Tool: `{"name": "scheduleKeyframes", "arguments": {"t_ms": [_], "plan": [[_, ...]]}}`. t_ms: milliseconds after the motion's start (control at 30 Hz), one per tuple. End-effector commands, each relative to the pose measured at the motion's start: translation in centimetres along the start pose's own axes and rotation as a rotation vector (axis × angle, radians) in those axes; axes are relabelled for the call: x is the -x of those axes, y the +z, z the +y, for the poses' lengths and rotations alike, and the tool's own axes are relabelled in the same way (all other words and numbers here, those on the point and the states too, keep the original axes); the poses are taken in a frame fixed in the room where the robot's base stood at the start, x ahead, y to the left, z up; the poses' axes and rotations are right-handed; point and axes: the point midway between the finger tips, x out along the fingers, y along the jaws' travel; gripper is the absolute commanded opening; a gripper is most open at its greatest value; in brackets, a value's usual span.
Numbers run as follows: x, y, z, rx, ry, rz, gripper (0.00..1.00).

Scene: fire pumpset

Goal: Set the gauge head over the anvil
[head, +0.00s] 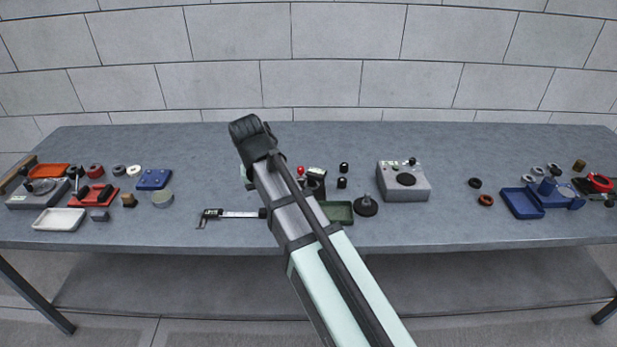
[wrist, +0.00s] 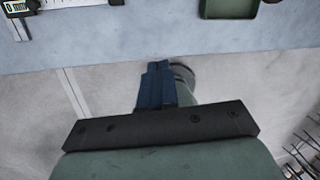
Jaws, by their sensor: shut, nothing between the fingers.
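My gripper (wrist: 155,66) shows in the wrist view as blue-black fingers closed together with nothing between them. It points at the light floor strip just off the table's front edge. In the head view my arm crosses the middle of the table, and I cannot make out the fingers there. Behind the arm stands a small dark instrument with a display (head: 316,174), beside a red knob (head: 300,170); it may be the gauge head. The arm hides part of it. I cannot pick out the anvil for certain.
A digital caliper (head: 238,214) lies left of the arm. A green tray (head: 339,212), a dark round base with a post (head: 366,206) and a grey box with a black disc (head: 418,188) stand right. Trays and small parts crowd both table ends.

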Motion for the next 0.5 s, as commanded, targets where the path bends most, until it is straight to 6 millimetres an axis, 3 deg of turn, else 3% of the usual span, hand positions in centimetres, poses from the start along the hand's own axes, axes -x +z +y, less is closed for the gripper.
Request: {"name": "scheduleKeyframes", "arguments": {"t_ms": [33,167,300,500], "plan": [[-1.0,-2.1,-1.0,-0.032,-0.032,-0.05,0.0],[-1.9,-3.1,-3.8,-0.164,-0.11,-0.221,0.0],[-1.1,-1.7,-5.8,-0.307,-0.144,-0.413,0.0],[0.6,1.3,-6.4,-0.467,-0.104,-0.597,0.0]]}}
